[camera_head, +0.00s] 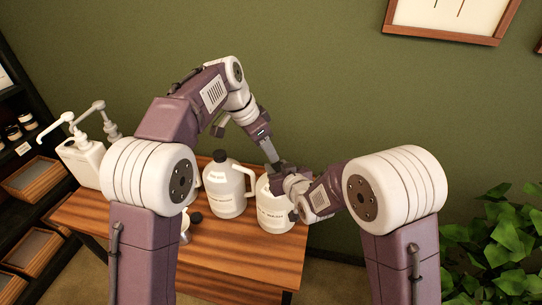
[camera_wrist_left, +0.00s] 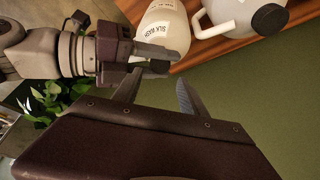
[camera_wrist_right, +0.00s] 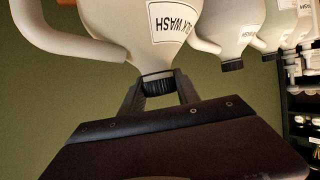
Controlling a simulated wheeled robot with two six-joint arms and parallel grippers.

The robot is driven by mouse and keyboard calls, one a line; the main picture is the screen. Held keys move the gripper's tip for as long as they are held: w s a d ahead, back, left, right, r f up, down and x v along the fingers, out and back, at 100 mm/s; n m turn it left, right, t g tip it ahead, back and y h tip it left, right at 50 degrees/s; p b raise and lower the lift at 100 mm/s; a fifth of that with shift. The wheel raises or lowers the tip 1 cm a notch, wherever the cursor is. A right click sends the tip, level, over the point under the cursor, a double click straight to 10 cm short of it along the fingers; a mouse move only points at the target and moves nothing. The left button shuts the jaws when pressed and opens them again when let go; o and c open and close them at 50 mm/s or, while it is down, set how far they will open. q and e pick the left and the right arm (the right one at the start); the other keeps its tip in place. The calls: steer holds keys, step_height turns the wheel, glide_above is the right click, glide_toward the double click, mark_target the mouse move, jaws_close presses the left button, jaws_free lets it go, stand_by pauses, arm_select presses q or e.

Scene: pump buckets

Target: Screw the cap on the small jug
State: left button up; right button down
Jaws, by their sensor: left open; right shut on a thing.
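A white jug (camera_head: 274,212) stands at the right end of the wooden table; its label reads SILK WASH in the right wrist view (camera_wrist_right: 172,25). My right gripper (camera_wrist_right: 157,92) is shut on the black ribbed cap (camera_wrist_right: 157,84), which sits at the jug's neck. How tightly the cap is seated cannot be told. My left gripper (camera_head: 274,163) is above the same jug, close to the right gripper. In the left wrist view its two fingers (camera_wrist_left: 157,92) are apart with nothing between them. The right gripper and the dark cap (camera_wrist_left: 156,67) lie just beyond them.
A larger-looking capped white jug (camera_head: 228,190) stands just left of it. A white pump bottle (camera_head: 82,162) is at the table's left end (camera_head: 85,212). Shelves (camera_head: 30,180) are at far left, and a leafy plant (camera_head: 500,245) is at right. The table's front is mostly bare.

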mark_target(277, 166)
arm_select(q)
steer(key=x, duration=0.8)
steer(key=shift+f, duration=0.1)
steer(key=shift+c, duration=0.3)
